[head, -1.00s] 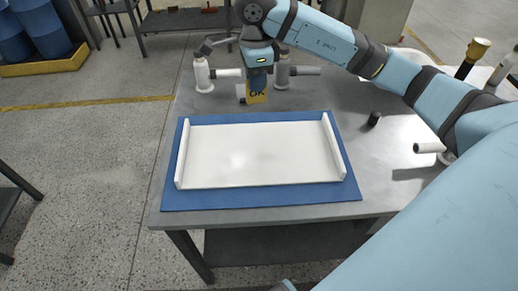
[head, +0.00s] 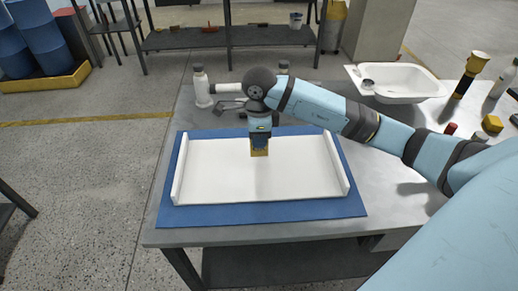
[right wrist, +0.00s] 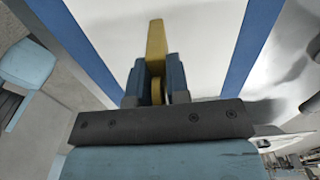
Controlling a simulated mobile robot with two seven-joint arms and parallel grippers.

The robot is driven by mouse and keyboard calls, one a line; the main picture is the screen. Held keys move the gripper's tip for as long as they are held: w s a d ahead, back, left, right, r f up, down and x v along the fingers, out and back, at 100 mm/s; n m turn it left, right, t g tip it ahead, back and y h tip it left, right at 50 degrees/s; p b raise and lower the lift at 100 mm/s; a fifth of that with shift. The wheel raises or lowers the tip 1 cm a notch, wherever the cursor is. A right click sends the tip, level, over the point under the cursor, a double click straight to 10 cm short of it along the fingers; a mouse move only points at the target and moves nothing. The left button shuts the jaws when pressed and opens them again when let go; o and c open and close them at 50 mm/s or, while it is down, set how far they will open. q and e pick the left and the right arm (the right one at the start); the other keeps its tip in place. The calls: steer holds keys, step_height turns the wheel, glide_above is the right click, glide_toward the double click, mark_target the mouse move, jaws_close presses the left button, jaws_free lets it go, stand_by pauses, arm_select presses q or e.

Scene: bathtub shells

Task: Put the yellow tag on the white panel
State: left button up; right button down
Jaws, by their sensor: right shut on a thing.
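The white panel (head: 216,187) lies on a blue mat (head: 205,219) on the metal table, with a raised rail along its left and right ends. My right gripper (head: 259,146) is over the panel's middle, toward its far side, and points down. It is shut on the yellow tag (head: 259,153), whose lower part shows below the fingers. In the right wrist view the tag (right wrist: 156,42) sticks out from between the two blue fingers (right wrist: 157,80), with the white panel (right wrist: 205,40) beyond. I cannot tell whether the tag touches the panel. My left gripper is not in view.
White bottle-like fittings (head: 202,88) stand at the table's far left. A white tub shell (head: 400,83) sits at the far right. A black-and-yellow tool (head: 470,75) and a yellow block (head: 492,123) are at the right. The panel's near part is clear.

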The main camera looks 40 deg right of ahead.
mark_target(259, 155)
steer(key=shift+f, duration=2.1)
steer(key=shift+f+b, duration=0.15)
steer(key=shift+b, duration=0.15)
steer(key=c, duration=1.1)
jaws_free()
steer(key=shift+r+p, duration=0.3)
step_height(259, 155, up, 12)
steer(key=shift+f, duration=0.1)
